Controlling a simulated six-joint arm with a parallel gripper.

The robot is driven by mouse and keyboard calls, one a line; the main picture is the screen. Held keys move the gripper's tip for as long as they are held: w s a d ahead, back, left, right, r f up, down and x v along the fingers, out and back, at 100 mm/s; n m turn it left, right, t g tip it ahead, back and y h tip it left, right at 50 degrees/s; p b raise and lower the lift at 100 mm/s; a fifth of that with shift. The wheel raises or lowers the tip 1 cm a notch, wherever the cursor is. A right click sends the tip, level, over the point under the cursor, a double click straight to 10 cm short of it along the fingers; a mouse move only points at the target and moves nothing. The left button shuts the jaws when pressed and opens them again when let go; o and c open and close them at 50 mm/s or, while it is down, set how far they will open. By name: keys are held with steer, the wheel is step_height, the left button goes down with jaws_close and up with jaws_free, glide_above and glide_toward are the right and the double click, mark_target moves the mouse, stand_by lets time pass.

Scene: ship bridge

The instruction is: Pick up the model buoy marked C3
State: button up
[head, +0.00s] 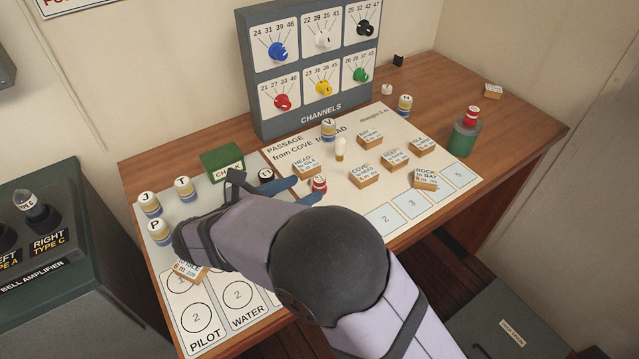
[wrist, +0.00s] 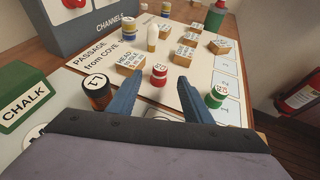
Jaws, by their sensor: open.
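I cannot read C3 for certain on any buoy. A small red buoy with a white marked top (head: 319,184) stands on the chart board just off my fingertips; it also shows in the wrist view (wrist: 158,75), beyond and between the fingers. Its mark is too small to read. My gripper (head: 307,188) is open, its two blue fingers apart with nothing between them; it shows in the wrist view too (wrist: 159,80). A green buoy with a pale top (wrist: 215,97) stands right of the right finger.
A green CHALK box (head: 222,163) stands left of the gripper. The CHANNELS panel (head: 312,118) rises behind. Several lettered blocks (head: 369,136) and a pale peg (head: 340,148) stand beyond the red buoy. Several banded buoys (head: 150,204) stand at left. My arm hides the front middle.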

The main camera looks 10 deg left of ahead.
mark_target(317, 182)
steer(key=shift+p+x, duration=0.55)
steer(key=shift+x, duration=2.1)
steer(key=shift+r, duration=0.2)
steer(key=c, duration=1.1)
